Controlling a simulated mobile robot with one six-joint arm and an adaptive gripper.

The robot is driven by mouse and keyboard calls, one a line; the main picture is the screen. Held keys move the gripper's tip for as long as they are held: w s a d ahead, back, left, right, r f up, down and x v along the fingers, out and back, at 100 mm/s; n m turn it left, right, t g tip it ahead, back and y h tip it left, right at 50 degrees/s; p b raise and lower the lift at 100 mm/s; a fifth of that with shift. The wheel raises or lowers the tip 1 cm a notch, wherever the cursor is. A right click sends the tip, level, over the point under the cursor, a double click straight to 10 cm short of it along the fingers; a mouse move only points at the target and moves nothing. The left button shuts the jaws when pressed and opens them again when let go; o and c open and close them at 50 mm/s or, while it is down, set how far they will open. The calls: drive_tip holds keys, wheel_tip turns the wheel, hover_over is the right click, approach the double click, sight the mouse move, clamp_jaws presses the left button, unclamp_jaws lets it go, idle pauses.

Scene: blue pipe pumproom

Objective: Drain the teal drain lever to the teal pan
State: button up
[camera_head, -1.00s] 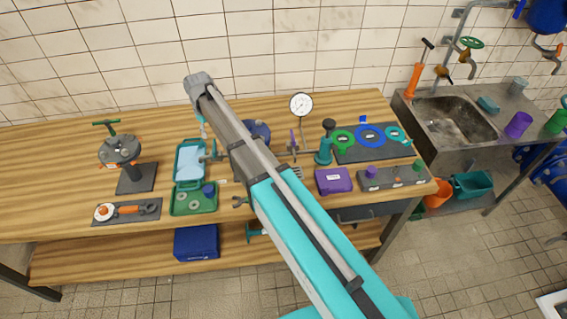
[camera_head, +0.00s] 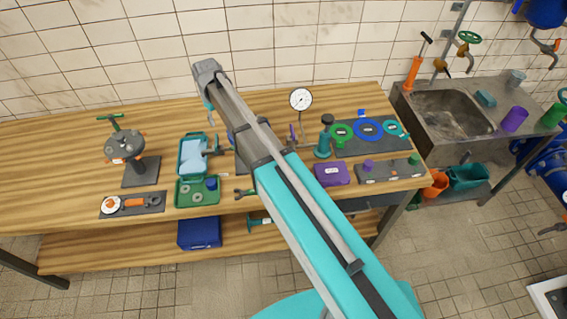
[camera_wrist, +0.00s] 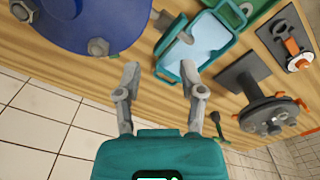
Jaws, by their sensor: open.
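My gripper (camera_wrist: 160,66) is open and empty in the wrist view, its two grey fingers above the bench top. In the head view my arm hides most of it. A teal tub (camera_head: 468,177) stands below the sink, to the right of the bench; it may be the teal pan. I cannot pick out a teal drain lever for certain. A teal fitting (camera_head: 258,222) shows under the bench front, partly hidden by my arm. A teal flanged piece (camera_head: 323,148) stands on the bench.
An open teal-and-green case (camera_head: 180,157) lies on the bench; it also shows in the wrist view (camera_wrist: 160,70). A grey round fixture (camera_head: 125,147) stands left. A blue flanged body (camera_wrist: 95,18) is near my gripper. The sink (camera_head: 450,113) and orange bucket (camera_head: 437,184) are right.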

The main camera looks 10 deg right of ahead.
drive_tip(key=s+d+f+b, duration=0.1)
drive_tip(key=s+d, duration=0.1)
drive_tip(key=d, duration=0.1)
drive_tip(key=s+d+f+m+b, duration=0.1)
drive_tip(key=s+d, duration=0.2)
drive_tip(key=s+d+f+m+b, duration=0.1)
drive_tip(key=s+d+f, duration=0.1)
drive_tip(key=d, duration=0.2)
drive_tip(key=shift+s, duration=0.4)
drive_tip(key=s+d+f+m+b, duration=0.2)
drive_tip(key=s+d+f+b, duration=0.2)
drive_tip(key=s+d, duration=0.5)
drive_tip(key=shift+s+b, duration=0.3)
drive_tip(key=shift+s, duration=0.4)
drive_tip(key=s+d+m, duration=0.1)
drive_tip(key=s+d+f+m+b, duration=0.1)
drive_tip(key=s, duration=0.1)
drive_tip(key=s+d+m, duration=0.1)
drive_tip(key=shift+s+f+b, duration=0.25)
drive_tip(key=shift+f+b, duration=0.05)
drive_tip(key=shift+b, duration=0.05)
